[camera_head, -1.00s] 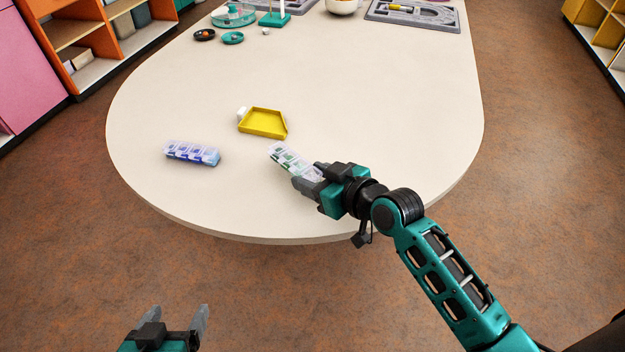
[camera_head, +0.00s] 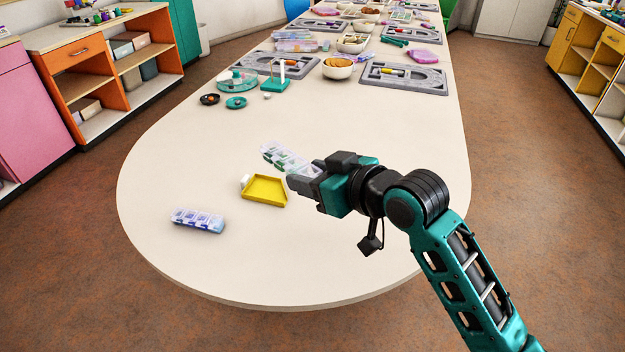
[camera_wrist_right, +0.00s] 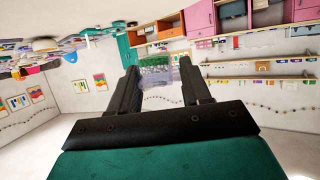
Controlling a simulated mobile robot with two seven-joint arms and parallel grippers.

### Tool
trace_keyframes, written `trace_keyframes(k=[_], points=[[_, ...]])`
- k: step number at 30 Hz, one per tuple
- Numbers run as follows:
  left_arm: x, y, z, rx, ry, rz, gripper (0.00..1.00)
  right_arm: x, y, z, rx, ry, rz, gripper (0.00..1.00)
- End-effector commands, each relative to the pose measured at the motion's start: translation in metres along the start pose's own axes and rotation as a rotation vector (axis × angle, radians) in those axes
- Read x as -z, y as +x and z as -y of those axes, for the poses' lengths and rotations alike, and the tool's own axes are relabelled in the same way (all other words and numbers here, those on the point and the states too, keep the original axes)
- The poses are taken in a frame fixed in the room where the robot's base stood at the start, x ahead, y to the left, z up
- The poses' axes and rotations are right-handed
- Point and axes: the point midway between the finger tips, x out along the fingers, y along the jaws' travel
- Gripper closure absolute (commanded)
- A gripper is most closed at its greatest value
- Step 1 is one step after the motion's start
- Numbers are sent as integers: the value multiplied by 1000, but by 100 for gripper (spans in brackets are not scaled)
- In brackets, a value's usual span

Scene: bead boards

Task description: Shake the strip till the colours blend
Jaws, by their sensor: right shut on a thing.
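My right gripper (camera_head: 304,178) is shut on a clear-lidded compartment strip (camera_head: 276,154) with green contents, held above the table. In the right wrist view the strip (camera_wrist_right: 156,75) shows beyond the fingers (camera_wrist_right: 160,92), with green at its upper part. The single bead colours are too small to tell. A second strip with blue and violet contents (camera_head: 198,220) lies on the table at the left. My left gripper is out of the head view.
A yellow tray (camera_head: 265,190) lies on the table (camera_head: 220,270) just below and left of the held strip. Farther back are a small teal stand (camera_head: 275,80), a bowl (camera_head: 338,70) and a grey board (camera_head: 404,80). The front of the table is mostly clear.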

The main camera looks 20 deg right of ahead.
Motion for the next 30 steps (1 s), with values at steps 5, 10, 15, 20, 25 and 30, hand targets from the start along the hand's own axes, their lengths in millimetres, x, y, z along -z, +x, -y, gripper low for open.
trace_keyframes(k=[5, 10, 15, 20, 25, 30], points=[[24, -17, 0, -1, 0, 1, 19, 24, -10, 0, 0, 0, -1, 82], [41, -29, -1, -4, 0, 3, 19, 41, -17, 0, 0, 0, 0, 82], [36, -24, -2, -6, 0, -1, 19, 54, -22, 0, 0, -2, -4, 82], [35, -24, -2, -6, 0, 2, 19, 58, -24, 0, 0, 0, 0, 82], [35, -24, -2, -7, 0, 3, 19, 64, -26, 0, 0, -2, -5, 82], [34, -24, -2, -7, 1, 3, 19, 102, -42, 0, 0, 1, 2, 82]])
